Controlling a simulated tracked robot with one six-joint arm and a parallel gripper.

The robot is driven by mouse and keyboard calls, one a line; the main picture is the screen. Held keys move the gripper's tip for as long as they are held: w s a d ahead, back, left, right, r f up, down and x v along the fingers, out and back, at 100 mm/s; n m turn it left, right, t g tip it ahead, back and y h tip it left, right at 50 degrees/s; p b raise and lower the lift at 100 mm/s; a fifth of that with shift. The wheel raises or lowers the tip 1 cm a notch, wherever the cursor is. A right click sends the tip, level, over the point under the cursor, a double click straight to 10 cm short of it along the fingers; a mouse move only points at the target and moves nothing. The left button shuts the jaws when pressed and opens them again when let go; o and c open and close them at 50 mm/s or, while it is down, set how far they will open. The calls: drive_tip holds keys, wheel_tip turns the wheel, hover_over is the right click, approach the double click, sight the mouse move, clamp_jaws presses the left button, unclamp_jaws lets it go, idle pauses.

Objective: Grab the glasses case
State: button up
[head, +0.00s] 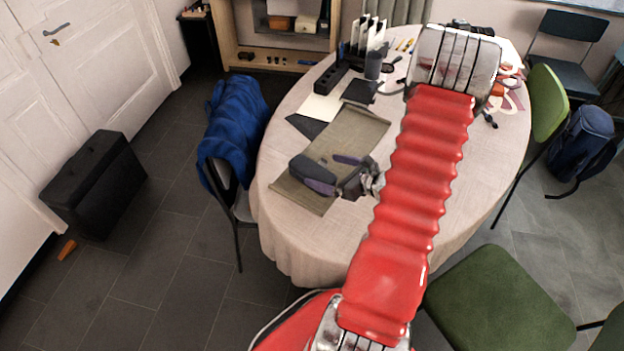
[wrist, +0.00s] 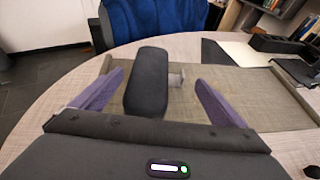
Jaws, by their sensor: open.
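The glasses case, a dark, rounded, elongated box, lies near the left end of the olive-grey mat (head: 355,133) on the round table. It shows in the head view (head: 308,167) and in the wrist view (wrist: 147,80). My gripper (head: 321,172) is open, with its two purple fingers apart. In the wrist view my gripper (wrist: 160,82) has the case between its fingers, closer to the left finger. A gap shows between the case and the right finger.
A blue jacket (head: 235,120) hangs on a chair at the table's left edge. A black organizer (head: 331,77), a dark cup (head: 373,65) and papers (head: 320,107) stand or lie behind the mat. Bare tablecloth (head: 310,235) lies in front.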

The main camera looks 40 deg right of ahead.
sight(321, 171)
drive_tip(key=shift+a+x, duration=0.15)
drive_tip(key=shift+x, duration=1.15)
drive_tip(key=shift+a+x, duration=0.1)
drive_tip(key=shift+x, duration=1.25)
drive_tip(key=shift+s+f, duration=0.1)
drive_tip(key=shift+f, duration=0.05)
drive_tip(key=c, duration=1.3)
drive_tip(key=shift+r, duration=5.05)
